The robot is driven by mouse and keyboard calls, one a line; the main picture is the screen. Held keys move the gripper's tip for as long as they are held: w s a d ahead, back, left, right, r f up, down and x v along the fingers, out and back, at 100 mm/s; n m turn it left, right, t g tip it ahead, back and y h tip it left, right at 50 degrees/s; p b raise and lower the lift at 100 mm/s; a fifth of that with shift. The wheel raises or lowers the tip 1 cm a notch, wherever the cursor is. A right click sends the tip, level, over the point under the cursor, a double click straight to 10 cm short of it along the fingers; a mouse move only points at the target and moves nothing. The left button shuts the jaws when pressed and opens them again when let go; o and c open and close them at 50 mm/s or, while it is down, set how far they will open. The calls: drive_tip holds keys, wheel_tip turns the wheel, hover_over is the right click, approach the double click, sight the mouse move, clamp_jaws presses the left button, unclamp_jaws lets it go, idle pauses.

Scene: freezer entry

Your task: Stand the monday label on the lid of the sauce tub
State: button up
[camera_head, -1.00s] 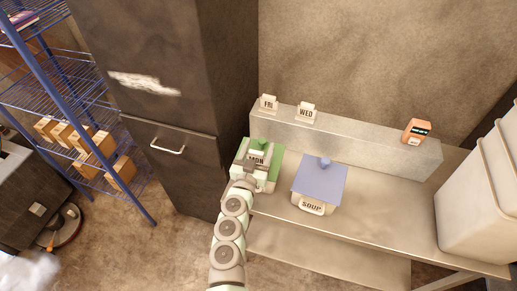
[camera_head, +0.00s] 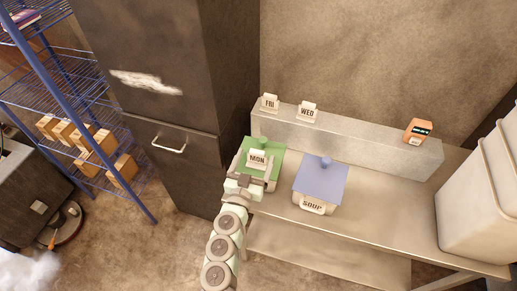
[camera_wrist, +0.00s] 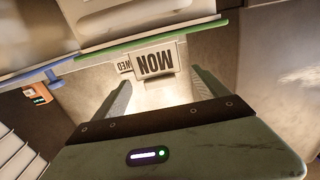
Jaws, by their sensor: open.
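The monday label (camera_head: 257,158), a small pale card reading MON, stands upright on the green lid (camera_head: 268,149) of the left tub, in front of the lid's knob. This tub's own name is hidden, so I cannot read that it is sauce. In the wrist view the picture is upside down, with the monday label (camera_wrist: 155,61) against the green lid edge (camera_wrist: 110,50). My gripper (camera_head: 252,172) is open at the near side of the tub. In the wrist view its two fingers (camera_wrist: 160,80) are spread, with the label beyond and between them, apart from both.
A soup tub (camera_head: 313,206) with a blue lid stands close on the right. FRI (camera_head: 270,102) and WED (camera_head: 307,112) labels and an orange device (camera_head: 418,130) sit on the raised ledge behind. Bare steel counter (camera_head: 385,210) lies right of the soup tub.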

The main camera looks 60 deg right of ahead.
drive_tip(key=s+a, duration=0.1)
drive_tip(key=a, duration=0.5)
drive_tip(key=shift+a, duration=0.3)
